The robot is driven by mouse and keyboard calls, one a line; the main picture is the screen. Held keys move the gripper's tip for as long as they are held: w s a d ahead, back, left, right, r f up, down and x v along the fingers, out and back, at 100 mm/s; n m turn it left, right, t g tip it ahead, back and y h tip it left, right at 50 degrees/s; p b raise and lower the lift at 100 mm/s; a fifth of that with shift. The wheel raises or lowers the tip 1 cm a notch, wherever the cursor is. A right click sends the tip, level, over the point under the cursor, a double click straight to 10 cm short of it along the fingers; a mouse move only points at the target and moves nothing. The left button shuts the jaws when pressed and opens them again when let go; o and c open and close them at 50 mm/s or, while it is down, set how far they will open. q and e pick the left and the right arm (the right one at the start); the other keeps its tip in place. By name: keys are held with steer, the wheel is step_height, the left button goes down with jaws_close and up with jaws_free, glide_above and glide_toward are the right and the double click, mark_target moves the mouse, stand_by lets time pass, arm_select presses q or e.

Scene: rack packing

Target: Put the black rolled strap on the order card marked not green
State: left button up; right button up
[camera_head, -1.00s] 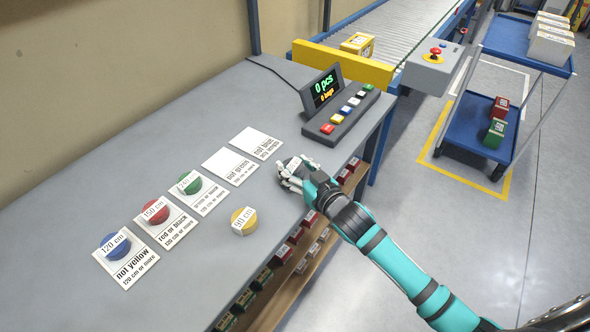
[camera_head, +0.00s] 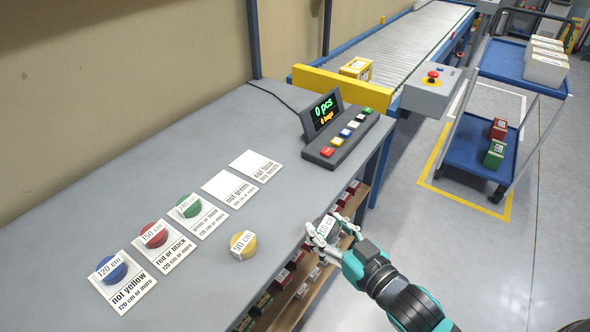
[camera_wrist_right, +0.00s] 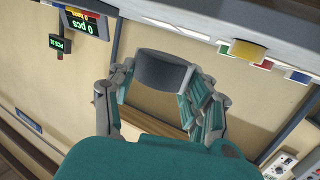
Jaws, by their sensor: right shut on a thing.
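The black rolled strap (camera_wrist_right: 160,70) is between the fingers of my right gripper (camera_head: 322,235), which is shut on it; the wrist view shows its dark side. In the head view the fingers mostly cover it, and a white length label shows between them. The gripper is just off the table's front edge, to the right of the yellow strap. The order card marked not green (camera_head: 229,188) lies flat and empty on the table, left of and behind the gripper. My left gripper is not in view.
The empty not blue card (camera_head: 254,166) lies beside it. Other cards hold green (camera_head: 189,206), red (camera_head: 153,235) and blue (camera_head: 111,269) straps. A yellow strap (camera_head: 243,244) lies loose near the front edge. A button panel (camera_head: 345,140) stands behind. Boxes line a shelf below.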

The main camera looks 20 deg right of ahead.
steer(key=s+r+m+h+p, duration=0.3)
steer(key=s+r+h+p, duration=0.1)
steer(key=s+r+p, duration=0.1)
steer(key=w+f+n+y+b, duration=0.1)
steer(key=w+f+y+b, duration=0.1)
steer(key=w+f+n+y+b, duration=0.2)
steer(key=f+b, duration=0.1)
steer(key=shift+w, duration=0.4)
stand_by(0.4)
